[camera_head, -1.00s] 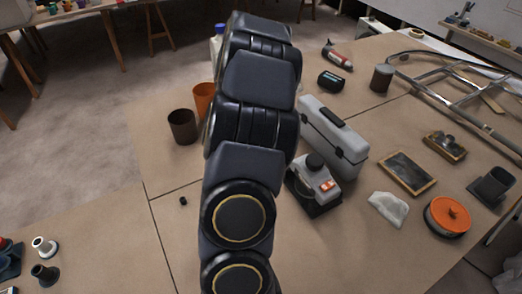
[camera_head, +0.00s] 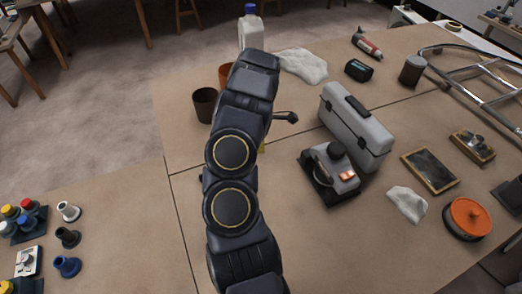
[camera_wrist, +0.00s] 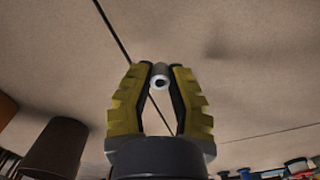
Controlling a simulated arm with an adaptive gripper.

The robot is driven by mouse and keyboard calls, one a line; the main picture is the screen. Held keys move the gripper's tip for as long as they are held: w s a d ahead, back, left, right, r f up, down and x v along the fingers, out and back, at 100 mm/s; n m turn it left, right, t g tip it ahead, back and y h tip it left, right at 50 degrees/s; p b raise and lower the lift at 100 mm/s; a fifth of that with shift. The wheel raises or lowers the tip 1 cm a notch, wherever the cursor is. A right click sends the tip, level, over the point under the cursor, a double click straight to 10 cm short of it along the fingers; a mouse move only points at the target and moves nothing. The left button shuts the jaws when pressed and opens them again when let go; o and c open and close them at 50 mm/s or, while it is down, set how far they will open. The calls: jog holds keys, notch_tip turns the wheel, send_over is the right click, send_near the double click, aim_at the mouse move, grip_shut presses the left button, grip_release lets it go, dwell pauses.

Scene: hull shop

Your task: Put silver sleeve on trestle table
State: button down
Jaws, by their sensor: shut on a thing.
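The silver sleeve (camera_wrist: 160,69) is a small, pale metal tube with a dark hole in its near end. My gripper (camera_wrist: 160,77) has yellow-backed fingers closed on its two sides. In the wrist view they hold it over a brown, seamed surface. In the head view the sleeve is hidden behind my arm, and only a yellow sliver of my gripper (camera_head: 262,147) shows. A wooden-legged table (camera_head: 12,28), perhaps the trestle table, stands at the far left, across the floor.
A dark brown cup (camera_head: 205,105) and an orange cup (camera_head: 225,74) stand left of my arm. A grey toolbox (camera_head: 355,128) and a boxy tool (camera_head: 331,170) lie right. A white bottle (camera_head: 250,32) and a cloth (camera_head: 302,65) are behind.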

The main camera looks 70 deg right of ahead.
jog(key=shift+d+f, duration=0.2)
jog(key=shift+f, duration=0.05)
jog(key=shift+w+f, duration=0.1)
jog(key=shift+f, duration=1.5)
jog(key=shift+f, duration=0.15)
jog(key=c, duration=1.1)
grip_release()
jog(key=r, duration=1.1)
jog(key=shift+w+r, duration=0.25)
jog(key=shift+a+r, duration=0.1)
jog(key=shift+r, duration=0.35)
